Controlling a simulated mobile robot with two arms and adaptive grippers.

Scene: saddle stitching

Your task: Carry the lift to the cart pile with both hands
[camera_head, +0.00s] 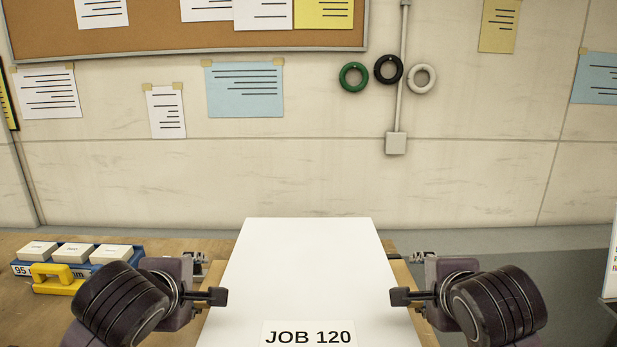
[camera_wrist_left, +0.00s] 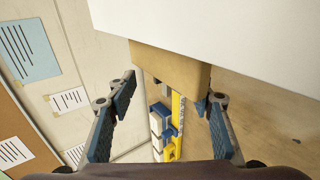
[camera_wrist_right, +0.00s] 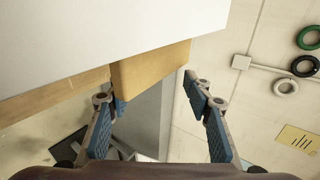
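The lift appears as a white stack (camera_head: 310,260) with a "JOB 120" label, at the lower middle of the head view. Its white edge crosses the top of the left wrist view (camera_wrist_left: 220,25) and the right wrist view (camera_wrist_right: 110,40). A tan block (camera_wrist_left: 170,65) shows beneath it; the right wrist view also shows tan there (camera_wrist_right: 150,75). My left gripper (camera_head: 210,277) is at the stack's left side, fingers spread. My right gripper (camera_head: 408,277) is at its right side, fingers spread. Contact with the stack is unclear. I cannot identify the cart pile.
A blue tray (camera_head: 20,271) with white boxes and a yellow-handled item (camera_head: 57,279) sit on the wooden bench (camera_head: 150,242) at left. A grey surface (camera_head: 510,262) lies at right. The wall behind carries papers and three rings (camera_head: 388,69). A white panel (camera_head: 610,270) stands at far right.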

